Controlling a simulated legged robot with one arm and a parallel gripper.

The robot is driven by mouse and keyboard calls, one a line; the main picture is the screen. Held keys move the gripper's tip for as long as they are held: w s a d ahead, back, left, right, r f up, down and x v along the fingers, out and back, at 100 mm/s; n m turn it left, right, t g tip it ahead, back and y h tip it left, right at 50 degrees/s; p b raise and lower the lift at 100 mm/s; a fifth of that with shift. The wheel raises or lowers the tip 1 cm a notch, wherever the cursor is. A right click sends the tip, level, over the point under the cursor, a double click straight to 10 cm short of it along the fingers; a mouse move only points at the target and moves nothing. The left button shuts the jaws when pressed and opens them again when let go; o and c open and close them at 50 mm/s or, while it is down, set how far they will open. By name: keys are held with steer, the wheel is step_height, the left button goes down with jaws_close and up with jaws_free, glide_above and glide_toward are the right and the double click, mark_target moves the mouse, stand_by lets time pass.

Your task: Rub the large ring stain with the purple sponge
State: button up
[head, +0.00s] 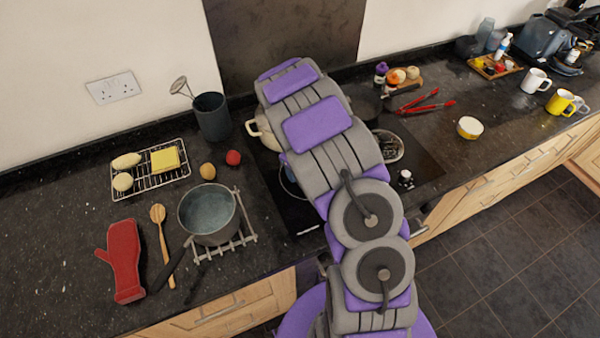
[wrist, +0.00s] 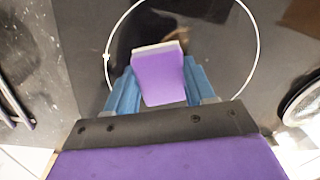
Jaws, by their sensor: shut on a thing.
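The purple sponge (wrist: 160,78), with a pale layer along its far edge, is held between the blue fingers of my gripper (wrist: 160,85) in the wrist view. A large, thin pale ring (wrist: 259,42) lies on the dark hob around the sponge and fingertips. I cannot tell whether this ring is the stain or a hob marking. The sponge is over the ring's inside, and its lower part is hidden by the gripper. I cannot tell whether it touches the surface. In the head view my arm hides the gripper and sponge.
A grey pot (head: 208,213) stands on a trivet left of my arm, and a cream pot (head: 263,133) is behind it. A round dish (head: 390,147) lies right of my arm. Red tongs (head: 425,104) are farther right. The counter's front right is fairly clear.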

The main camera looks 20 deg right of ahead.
steer(key=shift+w+f+b, duration=0.15)
steer(key=shift+w+b, duration=0.2)
steer(key=shift+w, duration=1.7)
steer(key=shift+w+b, duration=0.3)
steer(key=shift+w, duration=0.4)
steer(key=shift+r+p, duration=0.35)
steer(key=shift+r, duration=2.75)
steer(key=shift+c, duration=0.6)
step_height(320, 180, up, 3)
steer(key=shift+f+p, duration=0.1)
steer(key=shift+p, duration=0.3)
